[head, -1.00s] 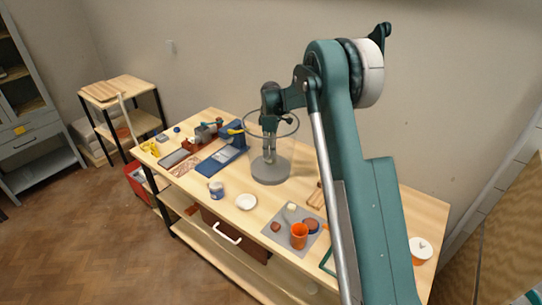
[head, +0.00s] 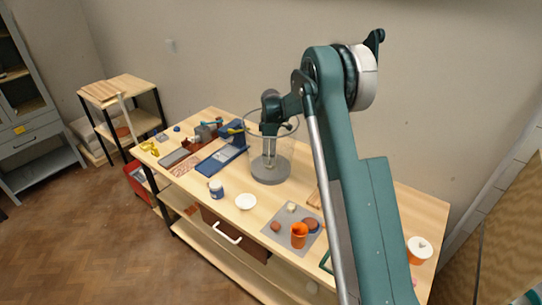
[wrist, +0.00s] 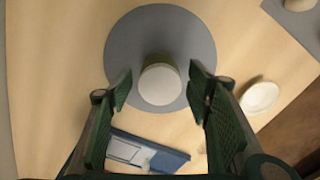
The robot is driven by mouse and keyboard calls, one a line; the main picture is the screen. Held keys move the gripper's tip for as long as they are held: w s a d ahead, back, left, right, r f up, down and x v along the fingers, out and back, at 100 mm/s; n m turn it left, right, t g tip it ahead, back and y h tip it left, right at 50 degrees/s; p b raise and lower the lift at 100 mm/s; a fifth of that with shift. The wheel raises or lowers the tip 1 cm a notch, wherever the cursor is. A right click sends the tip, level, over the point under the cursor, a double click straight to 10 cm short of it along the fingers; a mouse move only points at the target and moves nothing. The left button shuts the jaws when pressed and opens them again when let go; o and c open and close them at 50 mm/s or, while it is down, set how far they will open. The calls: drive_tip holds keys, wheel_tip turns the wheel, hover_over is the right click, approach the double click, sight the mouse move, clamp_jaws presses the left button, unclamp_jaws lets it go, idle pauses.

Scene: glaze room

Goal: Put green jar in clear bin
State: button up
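The clear bin (head: 287,160) is a see-through cylinder with a grey base, standing on the table. In the wrist view its grey base (wrist: 128,48) shows as a round disc below my gripper. The green jar (wrist: 160,82), with a pale round top and olive-green side, shows over that disc. My gripper (wrist: 160,90) is open, with a finger on each side of the jar and a visible gap to both. In the head view my gripper (head: 269,140) reaches down through the bin's rim; the jar is hard to make out there.
A white bowl (head: 246,202) and a blue-and-white mug (head: 216,190) stand in front of the bin. A blue stand (head: 217,163) is left of it. An orange cup (head: 299,236) stands on a grey mat (head: 283,241) to the right. A white-topped orange container (head: 419,251) is farther right.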

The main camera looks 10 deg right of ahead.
drive_tip(key=shift+r, duration=0.2)
wheel_tip(320, 180, up, 12)
idle(0.9)
